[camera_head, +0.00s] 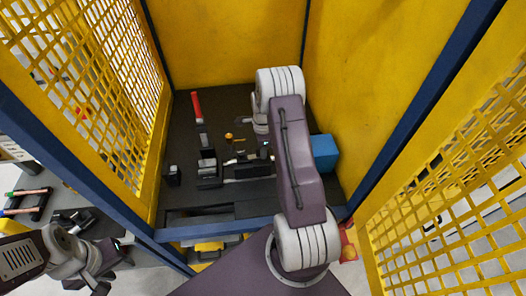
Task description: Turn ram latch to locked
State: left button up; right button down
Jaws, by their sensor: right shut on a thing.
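The bender fixture (208,167) is a group of dark and grey blocks on the dark bench inside the yellow enclosure. A red-handled lever (196,107) stands at its back left, and a small orange knob (228,136) sits near its middle. My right arm reaches in from the front. My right gripper (262,153) is low at the right side of the fixture, shut on a small part there that seems to be the ram latch; my arm largely hides it, so its angle cannot be read. My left gripper (108,262) is outside the enclosure at lower left; its jaw opening is unclear.
Yellow walls and mesh panels (118,95) with blue posts close in the sides. The bench is clear behind the fixture.

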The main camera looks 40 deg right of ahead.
jog(key=shift+w+d+r+m, duration=0.1)
jog(key=shift+w+r+m, duration=0.1)
jog(key=shift+m, duration=0.2)
jog(key=c, duration=1.5)
grip_release()
jog(key=shift+o, duration=0.5)
jog(key=shift+s+a, duration=0.1)
jog(key=shift+a, duration=0.1)
jog(key=shift+r+b, duration=0.25)
jog(key=shift+b, duration=0.15)
notch_tip(320, 180, up, 8)
jog(key=shift+b, duration=1.2)
jog(key=shift+r, duration=0.25)
